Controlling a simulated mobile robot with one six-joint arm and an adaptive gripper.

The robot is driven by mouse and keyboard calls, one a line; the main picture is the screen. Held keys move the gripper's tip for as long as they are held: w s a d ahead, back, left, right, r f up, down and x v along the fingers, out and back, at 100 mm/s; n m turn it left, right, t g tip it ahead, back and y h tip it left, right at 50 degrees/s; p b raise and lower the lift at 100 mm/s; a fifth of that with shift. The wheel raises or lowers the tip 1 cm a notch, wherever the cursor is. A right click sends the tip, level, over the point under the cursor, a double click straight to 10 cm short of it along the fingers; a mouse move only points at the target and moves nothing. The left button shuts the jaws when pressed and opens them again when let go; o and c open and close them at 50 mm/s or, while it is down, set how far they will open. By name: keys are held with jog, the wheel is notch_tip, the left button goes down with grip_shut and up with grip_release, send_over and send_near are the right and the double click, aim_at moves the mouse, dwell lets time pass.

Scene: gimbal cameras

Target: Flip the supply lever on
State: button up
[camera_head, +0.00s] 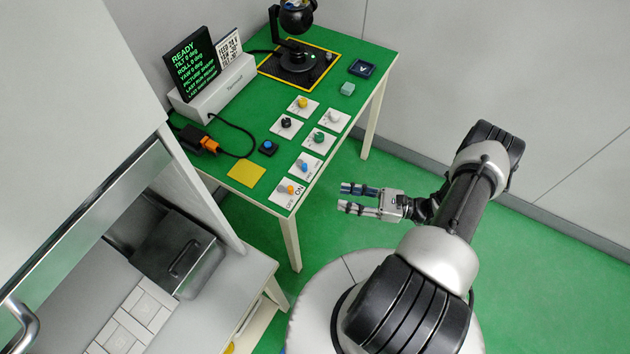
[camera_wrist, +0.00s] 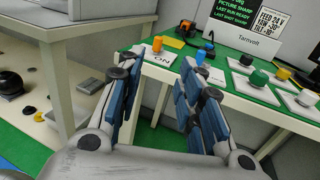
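The supply lever (camera_head: 290,189) is a small orange-tipped lever on a white plate marked ON, at the table's near corner in the head view. My gripper (camera_head: 346,197) is open and empty, off the table's right edge and apart from the lever. In the wrist view its blue-padded fingers (camera_wrist: 153,85) are spread, with the lever beyond the gap between them.
The green table (camera_head: 225,163) holds several white plates with knobs, including a blue one (camera_head: 306,167). A display reading READY (camera_head: 192,65), a gimbal camera (camera_head: 296,55), an orange connector (camera_head: 200,140) and a yellow square (camera_head: 246,174) are there too. Floor right of the table is clear.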

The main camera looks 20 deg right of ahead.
aim_at(290, 188)
jog(key=b+x, duration=0.1)
jog(key=x, duration=1.6)
jog(key=shift+a, duration=0.2)
grip_shut()
